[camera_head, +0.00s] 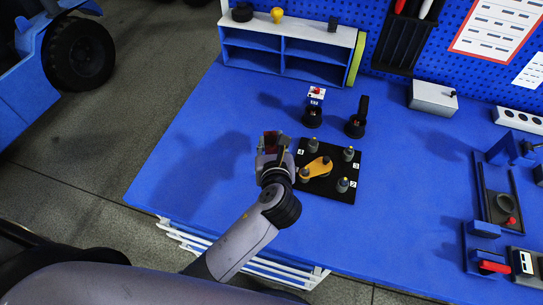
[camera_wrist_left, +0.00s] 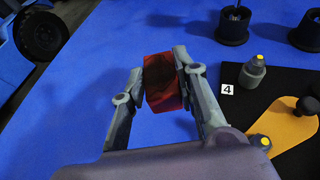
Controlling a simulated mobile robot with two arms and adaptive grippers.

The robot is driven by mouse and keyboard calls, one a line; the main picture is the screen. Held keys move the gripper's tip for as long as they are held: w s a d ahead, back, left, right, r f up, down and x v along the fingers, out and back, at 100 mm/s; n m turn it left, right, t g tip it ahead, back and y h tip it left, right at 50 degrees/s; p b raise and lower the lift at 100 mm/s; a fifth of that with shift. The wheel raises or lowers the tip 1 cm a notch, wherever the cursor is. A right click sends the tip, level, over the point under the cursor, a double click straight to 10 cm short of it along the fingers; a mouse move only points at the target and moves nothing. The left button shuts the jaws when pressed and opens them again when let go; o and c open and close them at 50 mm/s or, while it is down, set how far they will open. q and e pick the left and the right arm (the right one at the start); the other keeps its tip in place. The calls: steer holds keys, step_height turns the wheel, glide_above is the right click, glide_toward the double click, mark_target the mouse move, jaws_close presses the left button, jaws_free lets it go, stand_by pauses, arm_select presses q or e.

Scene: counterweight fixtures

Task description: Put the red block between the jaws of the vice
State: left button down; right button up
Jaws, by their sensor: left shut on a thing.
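The red block (camera_wrist_left: 163,90) is held between the two fingers of my left gripper (camera_wrist_left: 160,88), raised over the blue table in the left wrist view. In the head view my left gripper (camera_head: 271,145) is above the table, left of the black plate, with the dark red block at its tip. A blue fixture with dark rails (camera_head: 482,190) at the right side of the table looks like the vice. It is far right of my left gripper, and its jaws are hard to make out. My right gripper is out of view.
A black plate (camera_head: 343,194) with several grey pegs and a yellow-orange lever (camera_head: 318,167) lies just right of my left gripper. Two dark holders (camera_head: 312,118) (camera_head: 355,126) stand behind it. A blue shelf (camera_head: 284,50) is at the back. Table left of the gripper is clear.

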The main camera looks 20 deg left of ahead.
arm_select(q)
steer(key=shift+f+b, duration=0.35)
steer(key=shift+f, duration=2.35)
steer(key=shift+f, duration=0.1)
steer(key=c, duration=1.2)
jaws_free()
steer(key=shift+c, duration=0.2)
